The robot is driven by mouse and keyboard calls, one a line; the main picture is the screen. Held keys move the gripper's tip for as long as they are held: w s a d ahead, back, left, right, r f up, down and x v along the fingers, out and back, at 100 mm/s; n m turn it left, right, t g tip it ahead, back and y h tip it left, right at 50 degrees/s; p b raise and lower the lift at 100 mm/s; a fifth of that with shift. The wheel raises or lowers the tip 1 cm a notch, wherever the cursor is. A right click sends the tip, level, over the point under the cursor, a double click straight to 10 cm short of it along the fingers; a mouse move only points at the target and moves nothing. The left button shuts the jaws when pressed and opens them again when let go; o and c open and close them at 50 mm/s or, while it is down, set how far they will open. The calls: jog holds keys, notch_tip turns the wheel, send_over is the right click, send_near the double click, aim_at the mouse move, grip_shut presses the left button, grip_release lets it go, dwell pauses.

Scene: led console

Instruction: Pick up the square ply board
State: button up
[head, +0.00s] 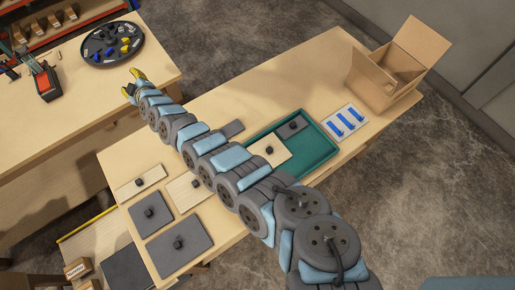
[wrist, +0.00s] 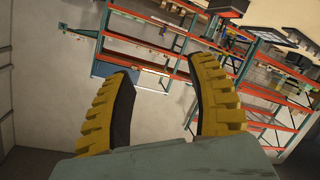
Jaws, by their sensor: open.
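Three pale ply boards with dark knobs show in the head view. A long narrow one (head: 139,183) lies at the table's left end. One beside it (head: 180,191) is partly hidden by my arm, so I cannot tell if it is square. A squarish ply board (head: 266,144) lies at the green tray (head: 322,155), partly over its left side. My gripper (head: 132,88) is open and empty, far from the boards, near the back bench's front edge. In the wrist view its yellow fingers (wrist: 160,75) are apart, facing shelves and a wall.
Grey boards with knobs (head: 152,212) (head: 179,243) lie at the table's near left; another (head: 293,125) is in the tray. A white panel with blue bars (head: 344,122) and an open carton (head: 385,88) are at right. A round black tray (head: 110,44) is on the back bench.

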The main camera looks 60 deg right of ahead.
jog(key=s+d+f+n+g+y+b, duration=0.1)
jog(key=s+d+f+n+g+y, duration=0.15)
jog(key=s+d+f+n, duration=0.35)
jog(key=n+g+y+b, duration=0.2)
jog(key=n+g+b, duration=0.1)
jog(key=g, duration=0.9)
send_over(270, 149)
notch_tip(270, 149, down, 9)
jog(key=f+b, duration=0.1)
jog(key=f, duration=0.2)
jog(key=f+b, duration=0.1)
jog(key=f, duration=0.3)
jog(key=f+b, duration=0.1)
jog(key=f, duration=0.2)
jog(key=shift+w+a+f, duration=0.25)
jog(key=shift+a+f, duration=0.05)
jog(key=shift+f, duration=0.1)
jog(key=shift+s+d+f+b, duration=0.15)
jog(key=shift+f+b, duration=0.1)
jog(key=shift+f, duration=1.2)
jog(key=shift+d+f+b, duration=0.15)
jog(key=shift+f+b, duration=0.05)
jog(key=shift+f, duration=1.25)
grip_shut()
